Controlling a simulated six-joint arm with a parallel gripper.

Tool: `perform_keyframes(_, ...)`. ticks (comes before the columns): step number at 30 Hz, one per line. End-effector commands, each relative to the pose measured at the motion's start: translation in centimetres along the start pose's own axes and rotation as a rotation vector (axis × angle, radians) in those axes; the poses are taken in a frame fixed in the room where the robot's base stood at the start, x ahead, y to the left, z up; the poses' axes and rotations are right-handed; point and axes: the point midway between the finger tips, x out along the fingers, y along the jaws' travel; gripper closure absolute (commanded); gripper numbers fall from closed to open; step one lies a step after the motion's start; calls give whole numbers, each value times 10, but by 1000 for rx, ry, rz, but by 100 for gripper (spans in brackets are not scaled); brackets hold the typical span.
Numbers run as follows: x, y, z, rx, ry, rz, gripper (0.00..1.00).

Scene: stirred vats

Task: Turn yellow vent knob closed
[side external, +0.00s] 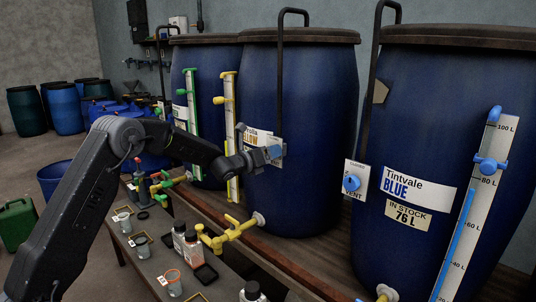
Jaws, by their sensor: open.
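The yellow-labelled blue vat (315,130) stands in the middle, its label partly hidden by my arm. A white vent plate (279,141) shows on its front at the lower end of the black pipe. My gripper (276,153) is right in front of this plate and is open. The gripper covers the middle of the plate, so the yellow vent knob is hidden and its turn cannot be told. I cannot tell whether the fingers touch the knob.
The Tintvale Blue vat (440,130) stands at right with a blue vent knob (351,183). A yellow sight gauge (230,130) is just left of my gripper. Yellow tap pipework (228,234) sticks out below. Bottles (192,248) and cups stand on the low bench.

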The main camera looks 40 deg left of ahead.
Motion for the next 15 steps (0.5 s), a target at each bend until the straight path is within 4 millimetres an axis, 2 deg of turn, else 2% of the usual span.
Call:
perform_keyframes(10, 3, 0, 0, 0, 1, 0, 32)
perform_keyframes(15, 3, 0, 0, 0, 1, 0, 48)
